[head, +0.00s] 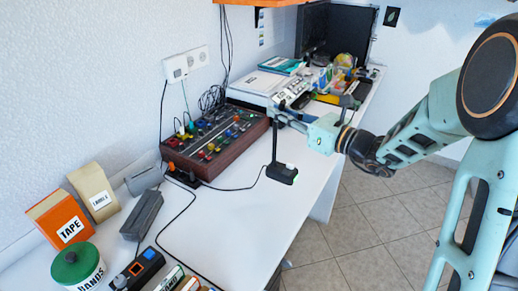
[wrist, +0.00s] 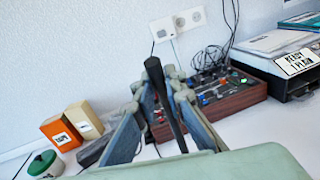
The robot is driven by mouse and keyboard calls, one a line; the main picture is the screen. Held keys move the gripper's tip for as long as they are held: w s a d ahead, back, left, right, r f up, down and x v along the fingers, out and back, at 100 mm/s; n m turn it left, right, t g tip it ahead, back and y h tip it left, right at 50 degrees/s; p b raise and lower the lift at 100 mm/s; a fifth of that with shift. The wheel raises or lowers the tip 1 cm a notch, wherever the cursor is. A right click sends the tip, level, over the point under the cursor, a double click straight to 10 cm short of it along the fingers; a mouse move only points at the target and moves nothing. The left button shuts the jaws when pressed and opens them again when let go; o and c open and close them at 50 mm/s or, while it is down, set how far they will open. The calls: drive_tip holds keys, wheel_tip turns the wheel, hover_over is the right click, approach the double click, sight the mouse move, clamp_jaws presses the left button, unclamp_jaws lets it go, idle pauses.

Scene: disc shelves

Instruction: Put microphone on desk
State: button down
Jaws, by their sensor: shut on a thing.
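The microphone (head: 275,145) is a thin black stem on a small dark block base with a light-coloured top part. My gripper (head: 283,113) is shut on the upper part of its stem. The microphone hangs roughly upright over the white desk (head: 235,230), with its base at the lower end. I cannot tell whether the base touches the desk or is just above it. In the wrist view the dark stem (wrist: 165,105) runs between my two fingers (wrist: 160,105), slightly tilted; its base is hidden there.
A mixing console (head: 215,145) with cables stands left against the wall. An orange tape box (head: 62,220), a green-lidded tub (head: 77,265) and small devices (head: 138,270) fill the near left. Papers (head: 256,83) and clutter lie at the back. The desk's front right is clear.

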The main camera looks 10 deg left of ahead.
drive_tip(key=a+f+b, duration=0.1)
drive_tip(key=a+f, duration=0.4)
drive_tip(key=f, duration=0.4)
drive_tip(key=shift+a+b, duration=0.25)
drive_tip(key=shift+b, duration=0.15)
drive_tip(key=shift+s+f, duration=0.1)
drive_tip(key=c, duration=2.4)
unclamp_jaws()
drive_tip(key=shift+f, duration=0.15)
drive_tip(key=o, duration=0.4)
drive_tip(key=shift+d, duration=0.15)
drive_tip(key=v, duration=1.2)
drive_tip(key=shift+p, duration=0.35)
